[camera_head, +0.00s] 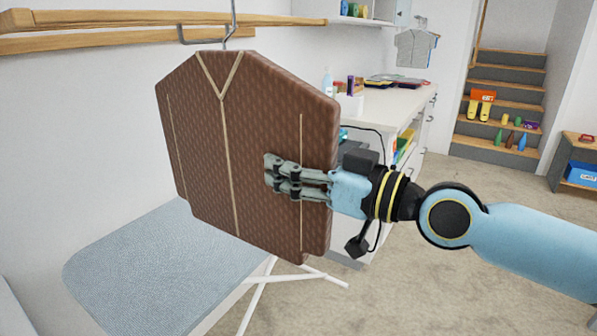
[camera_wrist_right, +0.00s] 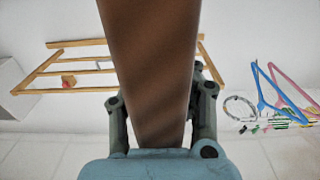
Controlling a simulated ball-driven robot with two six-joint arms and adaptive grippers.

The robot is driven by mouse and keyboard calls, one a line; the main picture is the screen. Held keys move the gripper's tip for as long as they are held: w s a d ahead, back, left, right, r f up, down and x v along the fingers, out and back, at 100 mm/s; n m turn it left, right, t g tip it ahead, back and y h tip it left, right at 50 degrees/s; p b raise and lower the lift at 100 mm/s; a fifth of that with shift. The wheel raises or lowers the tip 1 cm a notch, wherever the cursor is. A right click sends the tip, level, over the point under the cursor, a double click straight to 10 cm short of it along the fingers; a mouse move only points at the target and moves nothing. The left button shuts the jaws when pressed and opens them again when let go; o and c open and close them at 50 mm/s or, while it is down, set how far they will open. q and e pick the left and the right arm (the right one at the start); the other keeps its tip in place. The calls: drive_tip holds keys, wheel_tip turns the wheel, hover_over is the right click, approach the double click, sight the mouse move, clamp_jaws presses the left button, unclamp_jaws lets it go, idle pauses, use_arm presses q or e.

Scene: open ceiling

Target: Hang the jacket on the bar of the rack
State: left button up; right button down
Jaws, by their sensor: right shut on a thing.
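The brown jacket (camera_head: 255,130) is a stiff, flat panel with cream trim, hanging upright in the head view. A metal hanger hook (camera_head: 229,30) rises from its top and crosses in front of the wooden rack bar (camera_head: 130,19). The hook's upper end is cut off by the frame, so I cannot tell whether it is over a bar. My right gripper (camera_head: 269,176) is shut on the jacket's right side. In the right wrist view the jacket (camera_wrist_right: 150,70) lies between the two fingers (camera_wrist_right: 160,115). My left gripper is out of view.
An ironing board (camera_head: 130,265) stands below and left of the jacket. A white counter (camera_head: 395,100) with items runs behind it on the right. Stairs (camera_head: 500,85) holding shoes and bottles are farther back. Coloured hangers (camera_wrist_right: 285,90) show in the right wrist view.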

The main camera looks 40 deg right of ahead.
sight(225, 169)
drive_tip(key=shift+b+x, duration=1)
drive_tip(key=shift+x, duration=3.05)
drive_tip(key=shift+b+x, duration=0.35)
drive_tip(key=shift+x, duration=2.2)
use_arm(q)
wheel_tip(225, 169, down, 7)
drive_tip(key=b, duration=0.4)
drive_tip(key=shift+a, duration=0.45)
use_arm(e)
wheel_tip(225, 169, down, 4)
drive_tip(key=shift+f, duration=0.1)
